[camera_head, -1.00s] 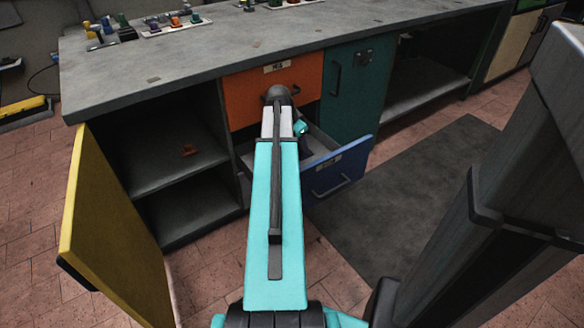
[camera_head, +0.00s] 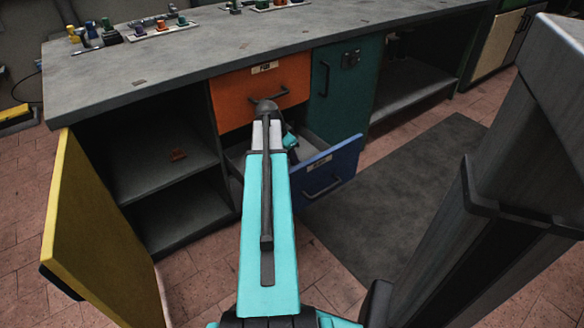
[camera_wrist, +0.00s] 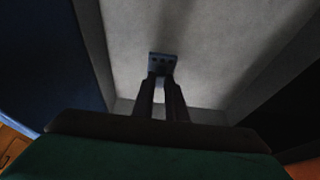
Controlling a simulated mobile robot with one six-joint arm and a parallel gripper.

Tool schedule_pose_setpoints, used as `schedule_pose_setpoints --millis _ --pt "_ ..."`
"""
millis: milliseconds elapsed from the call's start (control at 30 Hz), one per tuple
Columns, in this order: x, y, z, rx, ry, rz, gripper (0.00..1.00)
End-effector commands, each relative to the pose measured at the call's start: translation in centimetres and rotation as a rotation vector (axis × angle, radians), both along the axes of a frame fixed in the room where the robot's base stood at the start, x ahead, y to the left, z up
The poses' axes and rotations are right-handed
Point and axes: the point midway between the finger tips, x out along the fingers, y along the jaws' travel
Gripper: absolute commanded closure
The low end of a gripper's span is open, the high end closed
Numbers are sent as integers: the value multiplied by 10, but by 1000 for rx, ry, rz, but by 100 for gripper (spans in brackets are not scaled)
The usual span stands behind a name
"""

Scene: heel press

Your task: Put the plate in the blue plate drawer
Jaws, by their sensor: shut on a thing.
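The blue plate drawer (camera_head: 335,168) stands open below the orange drawer, with its labelled front pulled out. In the wrist view its grey inside (camera_wrist: 235,50) fills the middle, with the blue front (camera_wrist: 45,60) at the left. A small blue-grey plate (camera_wrist: 163,62) with dark holes is at the tips of my gripper (camera_wrist: 160,84). My gripper is shut on the plate and points down into the drawer. I cannot tell whether the plate touches the drawer floor. In the head view my arm hides the plate and the gripper tips.
An orange drawer (camera_head: 235,101) is just above, shut. A green door (camera_head: 335,95) is shut at right. Small coloured parts lie on the grey worktop (camera_head: 190,58).

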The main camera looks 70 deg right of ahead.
Motion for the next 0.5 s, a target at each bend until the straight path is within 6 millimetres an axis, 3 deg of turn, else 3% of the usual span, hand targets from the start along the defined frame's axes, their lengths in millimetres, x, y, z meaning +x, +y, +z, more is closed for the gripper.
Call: schedule_pose_setpoints --millis 500 --pt "0 0 -49 -1 1 1 100"
